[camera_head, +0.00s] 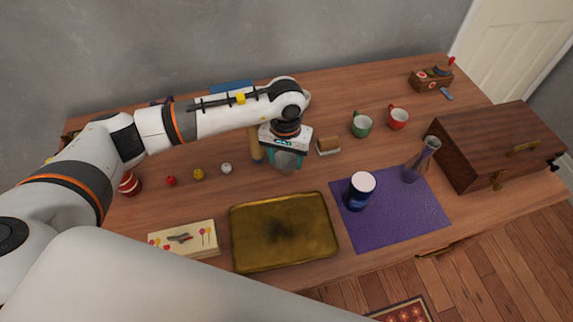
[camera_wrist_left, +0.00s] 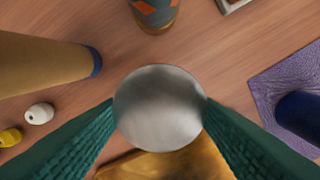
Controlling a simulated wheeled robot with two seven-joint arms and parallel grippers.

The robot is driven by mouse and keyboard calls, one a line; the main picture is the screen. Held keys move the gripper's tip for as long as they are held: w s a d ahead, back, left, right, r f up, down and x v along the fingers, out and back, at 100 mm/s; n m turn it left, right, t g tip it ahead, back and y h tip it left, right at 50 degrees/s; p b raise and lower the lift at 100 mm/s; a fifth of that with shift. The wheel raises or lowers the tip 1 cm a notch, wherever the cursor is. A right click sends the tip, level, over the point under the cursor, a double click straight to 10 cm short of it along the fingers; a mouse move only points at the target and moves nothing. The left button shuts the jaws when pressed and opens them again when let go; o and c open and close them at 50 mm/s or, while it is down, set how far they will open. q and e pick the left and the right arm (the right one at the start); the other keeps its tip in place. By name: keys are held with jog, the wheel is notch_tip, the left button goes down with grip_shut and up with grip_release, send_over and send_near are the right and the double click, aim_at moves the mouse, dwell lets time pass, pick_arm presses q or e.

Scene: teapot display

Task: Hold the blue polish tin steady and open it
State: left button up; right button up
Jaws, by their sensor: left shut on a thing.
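A dark blue tin (camera_head: 356,195) with a pale round top stands upright on the purple mat (camera_head: 410,228). Its blue side also shows at the right edge of the left wrist view (camera_wrist_left: 300,114). My left gripper (camera_head: 285,163), with green fingers, is to the left of that tin, behind the brass tray. It is shut on a round thing with a smooth silver top (camera_wrist_left: 160,108). I cannot tell whether this is a lid or a whole container, as its sides are hidden. My right gripper is not in view.
The brass tray (camera_head: 284,232) lies in front of my left gripper. A tan cylinder (camera_head: 256,146) stands close beside it. Behind are a green mug (camera_head: 362,125) and a red mug (camera_head: 398,118). A wooden chest (camera_head: 492,150) fills the right.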

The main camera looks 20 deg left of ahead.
aim_at(286, 176)
pick_arm(q)
notch_tip(286, 176, down, 5)
jog(key=shift+f+p, duration=0.15)
jog(key=shift+p, duration=0.15)
jog(key=shift+f, duration=0.2)
jog(key=o, duration=1.1)
jog(key=shift+r, duration=0.15)
jog(key=shift+r, duration=0.2)
notch_tip(286, 176, up, 12)
jog(key=shift+f+b, duration=0.1)
jog(key=shift+b, duration=0.9)
